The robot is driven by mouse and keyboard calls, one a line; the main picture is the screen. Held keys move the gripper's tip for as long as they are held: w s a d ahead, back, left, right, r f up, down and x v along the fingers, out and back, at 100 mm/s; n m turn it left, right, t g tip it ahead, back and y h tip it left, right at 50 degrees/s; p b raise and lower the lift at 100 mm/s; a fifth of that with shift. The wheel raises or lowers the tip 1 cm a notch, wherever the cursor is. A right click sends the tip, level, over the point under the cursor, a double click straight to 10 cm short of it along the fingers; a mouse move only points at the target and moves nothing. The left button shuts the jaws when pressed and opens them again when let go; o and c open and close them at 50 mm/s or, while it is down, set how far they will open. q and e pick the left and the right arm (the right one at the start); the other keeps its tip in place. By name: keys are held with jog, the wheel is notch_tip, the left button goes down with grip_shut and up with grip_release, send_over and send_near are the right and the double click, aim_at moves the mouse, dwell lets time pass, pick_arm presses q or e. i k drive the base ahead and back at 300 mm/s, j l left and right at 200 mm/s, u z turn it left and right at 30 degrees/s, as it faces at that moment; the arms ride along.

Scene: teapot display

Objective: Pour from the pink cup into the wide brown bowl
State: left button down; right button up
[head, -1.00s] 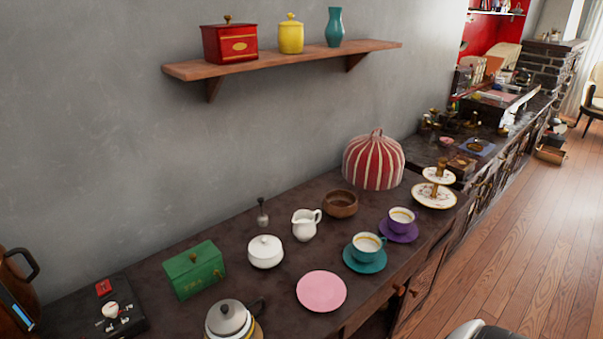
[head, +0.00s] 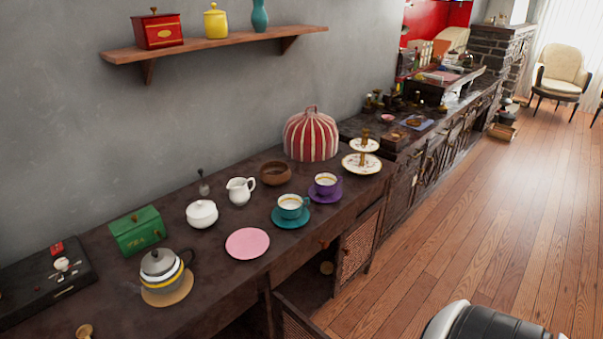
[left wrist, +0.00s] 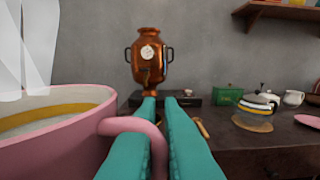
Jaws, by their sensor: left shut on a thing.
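The pink cup (left wrist: 50,145) is large at the left of the left wrist view. It looks about upright, with a pale inside and a yellow-brown band; I cannot tell how full it is. My left gripper (left wrist: 167,98), with teal fingers, is shut on the cup's handle. The wide brown bowl (head: 276,174) stands on the counter in the head view, between the white jug (head: 240,191) and the striped tea cosy (head: 311,136). Neither gripper shows in the head view.
A bare pink saucer (head: 247,243), teal cup (head: 291,206), purple-saucer cup (head: 326,184), white sugar bowl (head: 202,214), teapot (head: 160,268) and green tin (head: 138,231) crowd the counter. A copper samovar (left wrist: 149,58) stands ahead of my left gripper.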

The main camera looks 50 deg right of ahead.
aim_at(271, 172)
jog(key=k+l+z, duration=0.1)
jog(key=l, duration=0.3)
jog(key=k+l+z, duration=0.1)
jog(key=k+l, duration=0.15)
jog(key=k+l+z, duration=0.1)
jog(key=l, duration=0.4)
jog(key=k+l+z, duration=0.1)
jog(key=l, duration=0.35)
jog(key=i+l+z, duration=0.15)
jog(key=l, duration=0.3)
jog(key=i+l+z, duration=0.1)
jog(key=i+l, duration=0.2)
jog(key=l, duration=0.15)
jog(key=i+l+z, duration=0.15)
jog(key=l, duration=0.3)
jog(key=i+j+z, duration=0.1)
jog(key=i, duration=0.4)
jog(key=i+j, duration=0.25)
jog(key=i, duration=0.2)
jog(key=i+j+z, duration=0.15)
jog(key=i, duration=0.35)
jog(key=j, duration=0.1)
